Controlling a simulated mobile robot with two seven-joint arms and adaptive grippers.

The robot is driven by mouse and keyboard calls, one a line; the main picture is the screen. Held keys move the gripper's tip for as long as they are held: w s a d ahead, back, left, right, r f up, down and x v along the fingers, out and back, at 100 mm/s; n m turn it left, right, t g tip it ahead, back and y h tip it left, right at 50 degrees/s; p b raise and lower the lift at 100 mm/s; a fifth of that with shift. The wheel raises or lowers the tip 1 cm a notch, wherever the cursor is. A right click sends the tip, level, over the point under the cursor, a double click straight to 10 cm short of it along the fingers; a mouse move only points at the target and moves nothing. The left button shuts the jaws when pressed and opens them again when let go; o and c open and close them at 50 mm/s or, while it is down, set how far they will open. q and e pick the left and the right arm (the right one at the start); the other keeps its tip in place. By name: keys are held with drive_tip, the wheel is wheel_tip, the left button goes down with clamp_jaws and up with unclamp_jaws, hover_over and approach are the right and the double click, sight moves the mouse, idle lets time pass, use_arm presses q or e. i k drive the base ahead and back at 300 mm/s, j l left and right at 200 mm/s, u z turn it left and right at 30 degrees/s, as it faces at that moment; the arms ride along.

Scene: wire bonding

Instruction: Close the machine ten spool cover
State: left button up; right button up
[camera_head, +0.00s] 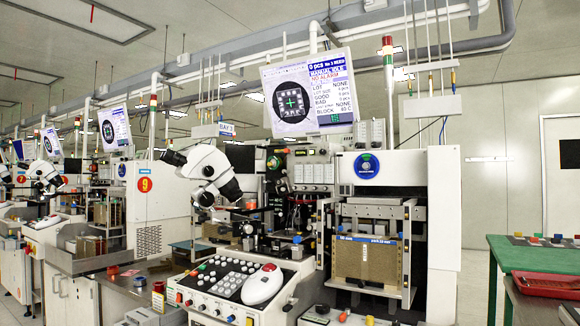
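A wire bonding machine (442,215) stands nearest, right of centre; I see no number on it. The machine behind it on the left carries an orange round label with a 9 (145,185). A round dark blue disc with a green mark (366,166) sits on the near machine's white upper front; I cannot tell whether it is the spool or its cover, or whether a cover stands open. A white microscope (209,166) and a tilted monitor (308,92) are on the same machine. Neither of my grippers is in view.
A control panel with buttons and a white mouse-like device (262,285) juts out in front. A magazine rack (366,262) fills the machine's lower right. A green-topped table (540,258) stands at the right, with floor between it and the machine.

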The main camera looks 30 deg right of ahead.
sight(242, 157)
drive_tip(key=i+j+z, duration=0.1)
drive_tip(key=i+j, duration=0.2)
drive_tip(key=i+j+z, duration=0.1)
drive_tip(key=i+j, duration=0.15)
drive_tip(key=j, duration=0.15)
drive_tip(key=i+j+z, duration=0.1)
drive_tip(key=i+j, duration=0.2)
drive_tip(key=i+j+z, duration=0.1)
drive_tip(key=i+j, duration=0.15)
drive_tip(key=j, duration=0.25)
drive_tip(key=i+j+z, duration=0.1)
drive_tip(key=i+j, duration=0.15)
drive_tip(key=j, duration=0.2)
drive_tip(key=i+j+z, duration=0.1)
drive_tip(key=j, duration=0.35)
drive_tip(key=i+j, duration=0.3)
drive_tip(key=j, duration=0.15)
drive_tip(key=i+j+z, duration=0.15)
drive_tip(key=j, duration=0.3)
drive_tip(key=i, duration=0.05)
